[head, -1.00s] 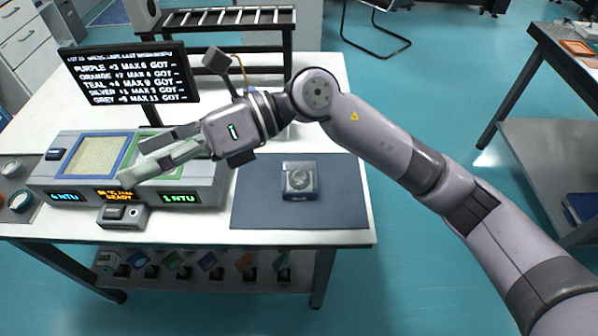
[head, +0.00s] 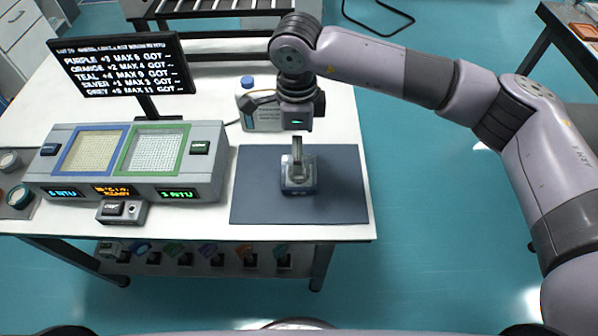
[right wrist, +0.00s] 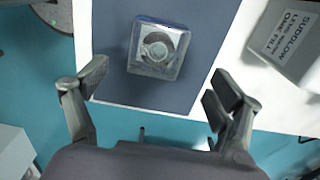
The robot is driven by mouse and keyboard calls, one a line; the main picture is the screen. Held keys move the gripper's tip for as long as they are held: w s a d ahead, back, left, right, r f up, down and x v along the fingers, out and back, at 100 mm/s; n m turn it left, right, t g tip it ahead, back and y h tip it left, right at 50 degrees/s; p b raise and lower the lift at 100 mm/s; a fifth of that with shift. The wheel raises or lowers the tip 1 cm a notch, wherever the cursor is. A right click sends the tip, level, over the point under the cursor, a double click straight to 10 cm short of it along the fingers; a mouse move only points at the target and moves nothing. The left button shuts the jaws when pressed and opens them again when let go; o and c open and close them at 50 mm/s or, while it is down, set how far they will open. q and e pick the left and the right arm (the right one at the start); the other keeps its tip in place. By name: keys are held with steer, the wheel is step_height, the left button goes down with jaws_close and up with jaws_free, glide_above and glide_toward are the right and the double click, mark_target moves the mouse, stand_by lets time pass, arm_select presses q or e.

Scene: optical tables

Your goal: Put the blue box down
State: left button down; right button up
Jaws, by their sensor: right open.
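A small see-through box with a bluish tint (head: 299,186) and a round grey shape inside sits on the dark blue mat (head: 340,200) on the white table. My right gripper (head: 297,150) points down just above and behind it, and its finger hides part of the box top in the head view. In the right wrist view the box (right wrist: 158,48) lies beyond the two fingertips, and my right gripper (right wrist: 158,88) is open with nothing between its fingers. My left gripper is not in view.
A grey instrument (head: 205,175) with blue-framed and green-framed panels stands left of the mat. A small grey unit (head: 122,211) sits before it. A monitor (head: 125,65) and a labelled bottle with a blue cap (head: 262,115) stand behind. The mat around the box is clear.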

step_height(320, 180, down, 4)
steer(key=shift+r+p, duration=0.25)
steer(key=shift+p, duration=0.05)
steer(key=shift+s+f+p, duration=0.1)
steer(key=shift+f+p, duration=0.25)
steer(key=shift+f, duration=0.1)
step_height(320, 180, down, 4)
steer(key=shift+s+d+r+p, duration=0.1)
steer(key=shift+d+r+p, duration=0.05)
steer(key=shift+p, duration=0.65)
steer(key=shift+f, duration=0.45)
steer(key=c, duration=1.4)
steer(key=shift+r, duration=0.15)
